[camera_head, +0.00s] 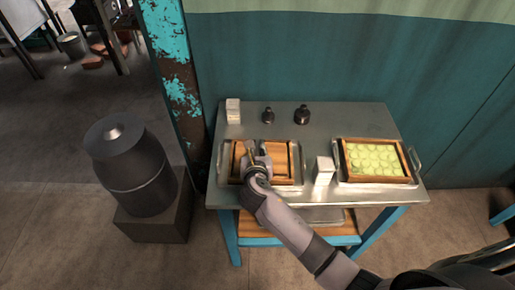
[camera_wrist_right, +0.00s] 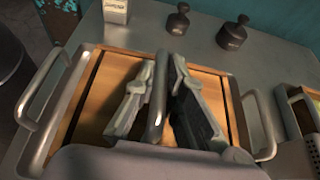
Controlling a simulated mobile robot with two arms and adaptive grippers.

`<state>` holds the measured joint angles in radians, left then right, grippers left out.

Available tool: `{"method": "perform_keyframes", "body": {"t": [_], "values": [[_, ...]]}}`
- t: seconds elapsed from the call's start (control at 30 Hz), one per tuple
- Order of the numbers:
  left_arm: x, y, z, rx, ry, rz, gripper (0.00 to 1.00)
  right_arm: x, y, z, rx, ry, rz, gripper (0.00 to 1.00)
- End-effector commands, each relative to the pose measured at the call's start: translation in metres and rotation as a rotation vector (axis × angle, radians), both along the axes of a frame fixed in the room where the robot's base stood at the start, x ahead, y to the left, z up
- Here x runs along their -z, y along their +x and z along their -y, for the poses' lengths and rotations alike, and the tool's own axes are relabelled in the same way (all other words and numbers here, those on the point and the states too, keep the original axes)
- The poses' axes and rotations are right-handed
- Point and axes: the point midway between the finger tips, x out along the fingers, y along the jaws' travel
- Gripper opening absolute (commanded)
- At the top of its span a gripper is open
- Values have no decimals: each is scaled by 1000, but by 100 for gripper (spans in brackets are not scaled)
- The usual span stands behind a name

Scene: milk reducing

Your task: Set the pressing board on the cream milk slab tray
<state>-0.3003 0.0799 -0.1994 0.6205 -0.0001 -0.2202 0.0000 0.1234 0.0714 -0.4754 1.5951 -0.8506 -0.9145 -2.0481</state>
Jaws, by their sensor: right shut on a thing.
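The pressing board is a brown wooden plate (camera_head: 279,160) with a metal handle (camera_wrist_right: 157,95). My right gripper (camera_head: 252,150) is shut on that handle from above, and its two fingers stand on either side of it in the wrist view. The board lies within the outline of the left metal tray (camera_head: 275,187), which has a loop handle at each end. I cannot tell whether the board rests in the tray or hangs just above it. Any slab under the board is hidden. My left gripper is not in view.
A second metal tray (camera_head: 375,186) at the right holds a wooden frame with yellow-green round pieces. Another carton (camera_head: 233,111) and two dark weights (camera_head: 302,114) (camera_head: 268,116) stand at the back of the metal table (camera_head: 300,205).

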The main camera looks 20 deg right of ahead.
Motion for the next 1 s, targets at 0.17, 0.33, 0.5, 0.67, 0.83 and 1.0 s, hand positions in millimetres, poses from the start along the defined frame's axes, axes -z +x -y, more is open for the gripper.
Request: {"method": "perform_keyframes", "body": {"t": [0.17, 0.33, 0.5, 0.67, 0.83, 1.0], "values": [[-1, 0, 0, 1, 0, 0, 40, 0, 1, 0, -1, 0, 3, 12], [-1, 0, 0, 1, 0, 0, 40, 0, 1, 0, -1, 0, 2, 24], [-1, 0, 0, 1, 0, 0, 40, 1, 0, 0, 0, 0, 1, 34], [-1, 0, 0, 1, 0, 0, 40, 1, 0, 0, 0, 0, 0, 34], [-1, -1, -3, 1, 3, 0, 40, 2, -2, -1, 0, 0, -2, 34], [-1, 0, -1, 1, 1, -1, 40, -6, -19, -6, -2, 0, -1, 34]]}}
